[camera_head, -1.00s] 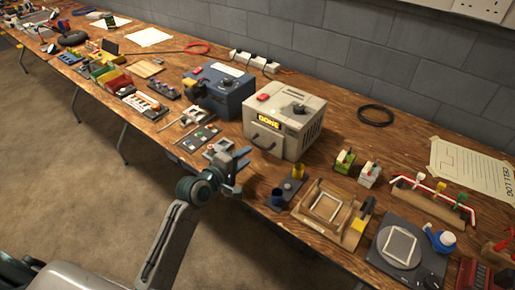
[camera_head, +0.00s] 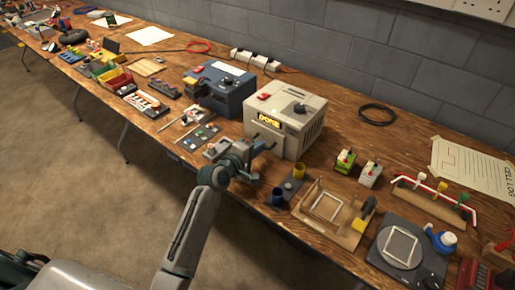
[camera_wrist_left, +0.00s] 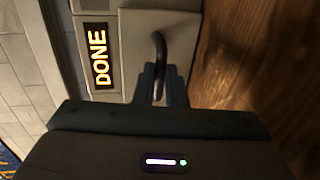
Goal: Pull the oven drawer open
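The oven (camera_head: 297,134) is a pale box with a lit DONE display (camera_head: 268,123) and stands upright on the bench. Its drawer front (camera_wrist_left: 133,48) carries a dark curved handle (camera_wrist_left: 159,48) in the left wrist view. I see no gap around the drawer front. My left gripper (camera_head: 262,145) is at the oven's front and hides the handle in the head view. In the left wrist view its two fingers (camera_wrist_left: 160,82) are close together, one on each side of the handle, shut on it. My right gripper is not in view.
A blue box (camera_head: 221,95) stands left of the oven. A dark block with yellow and blue cups (camera_head: 293,184) and a wooden tray (camera_head: 342,236) lie right of my left gripper. The floor (camera_head: 100,200) before the bench is clear.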

